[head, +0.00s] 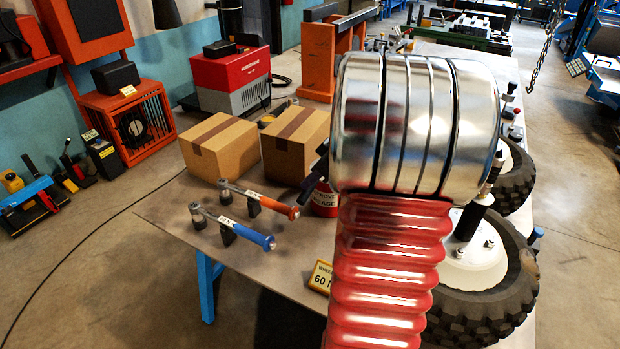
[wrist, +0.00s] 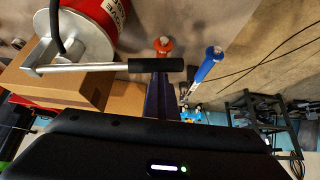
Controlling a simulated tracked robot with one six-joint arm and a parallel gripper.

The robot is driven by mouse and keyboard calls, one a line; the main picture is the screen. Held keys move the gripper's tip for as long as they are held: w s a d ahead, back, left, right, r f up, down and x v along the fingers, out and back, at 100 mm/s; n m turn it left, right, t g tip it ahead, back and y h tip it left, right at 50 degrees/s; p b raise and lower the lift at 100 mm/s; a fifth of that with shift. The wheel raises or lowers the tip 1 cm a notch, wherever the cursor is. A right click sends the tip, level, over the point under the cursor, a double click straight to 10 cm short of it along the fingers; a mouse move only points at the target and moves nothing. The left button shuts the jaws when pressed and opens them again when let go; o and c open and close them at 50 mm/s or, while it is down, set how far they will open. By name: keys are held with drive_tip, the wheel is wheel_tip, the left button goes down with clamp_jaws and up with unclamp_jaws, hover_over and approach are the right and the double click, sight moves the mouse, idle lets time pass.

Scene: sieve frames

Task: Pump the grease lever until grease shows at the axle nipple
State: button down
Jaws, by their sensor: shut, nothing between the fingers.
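The red grease drum (wrist: 103,14) is at the upper left of the wrist view, with a pale round lid (wrist: 82,42) and a black hose. Its steel lever (wrist: 95,67) runs sideways from the lid and ends in a black grip (wrist: 156,65). In the head view the drum (head: 324,198) is mostly hidden behind my arm. My gripper (wrist: 162,84) is shut and empty, its fingertips close to the black grip; whether they touch it I cannot tell. I cannot make out the axle nipple or any grease.
Two black-tyred wheels (head: 486,311) (head: 517,182) are at the right. Two cardboard boxes (head: 219,150) (head: 296,140) stand on the table (head: 165,212). Orange-handled (head: 277,206) and blue-handled (head: 246,233) tools lie before them. A yellow sign (head: 320,278) stands near the table's front edge.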

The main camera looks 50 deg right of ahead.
drive_tip(key=shift+s+a+f, duration=0.2)
drive_tip(key=shift+a+f, duration=0.05)
drive_tip(key=shift+f, duration=0.35)
drive_tip(key=r, duration=0.5)
drive_tip(key=shift+w+a+r, duration=0.15)
drive_tip(key=shift+w+a, duration=0.15)
drive_tip(key=a+v, duration=0.1)
drive_tip(key=v, duration=0.8)
drive_tip(key=shift+s+a+r, duration=0.2)
drive_tip(key=shift+s, duration=0.1)
drive_tip(key=shift+f, duration=0.1)
idle(0.5)
drive_tip(key=w+d+r+y, duration=0.1)
drive_tip(key=d+r, duration=0.4)
drive_tip(key=r, duration=0.2)
drive_tip(key=shift+r, duration=0.2)
